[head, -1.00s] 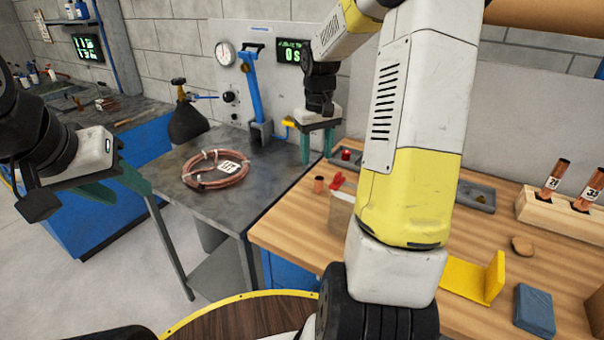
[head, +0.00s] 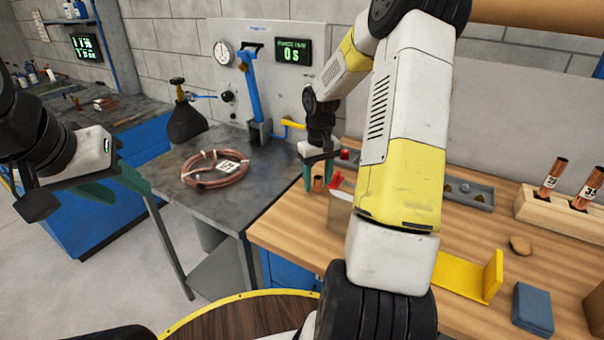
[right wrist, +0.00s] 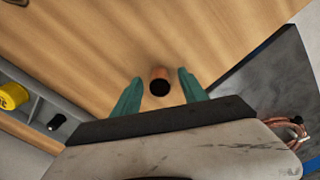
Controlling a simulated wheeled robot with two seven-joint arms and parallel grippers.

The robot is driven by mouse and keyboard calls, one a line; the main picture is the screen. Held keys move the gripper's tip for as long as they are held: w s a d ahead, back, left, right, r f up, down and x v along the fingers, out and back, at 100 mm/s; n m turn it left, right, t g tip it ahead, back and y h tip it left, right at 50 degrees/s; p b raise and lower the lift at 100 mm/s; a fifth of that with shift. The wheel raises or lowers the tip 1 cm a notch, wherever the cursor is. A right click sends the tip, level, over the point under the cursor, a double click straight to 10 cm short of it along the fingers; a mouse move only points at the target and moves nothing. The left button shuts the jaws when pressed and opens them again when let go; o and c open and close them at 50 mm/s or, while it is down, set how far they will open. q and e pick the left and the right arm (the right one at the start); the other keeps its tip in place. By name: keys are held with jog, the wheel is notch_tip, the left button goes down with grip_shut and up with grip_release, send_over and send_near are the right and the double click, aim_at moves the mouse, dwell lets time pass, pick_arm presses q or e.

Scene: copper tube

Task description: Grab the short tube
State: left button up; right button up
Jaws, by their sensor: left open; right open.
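The short copper tube (head: 318,184) stands upright on the wooden bench near its left edge. It also shows in the right wrist view (right wrist: 160,82), where I look down at its dark open end. My right gripper (head: 318,178) is open above the bench, with its green fingers at either side of the tube. In the right wrist view the fingertips (right wrist: 160,80) flank the tube, with a small gap visible on each side. My left gripper (head: 128,180) is open and empty, left of the grey table and far from the tube.
A copper coil (head: 215,168) lies on the grey table (head: 200,218). A wooden rack (head: 560,212) holds longer tubes. A yellow bracket (head: 470,276) and a blue box (head: 533,308) lie at the front right.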

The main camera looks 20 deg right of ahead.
grip_shut()
jog(key=shift+r, duration=0.1)
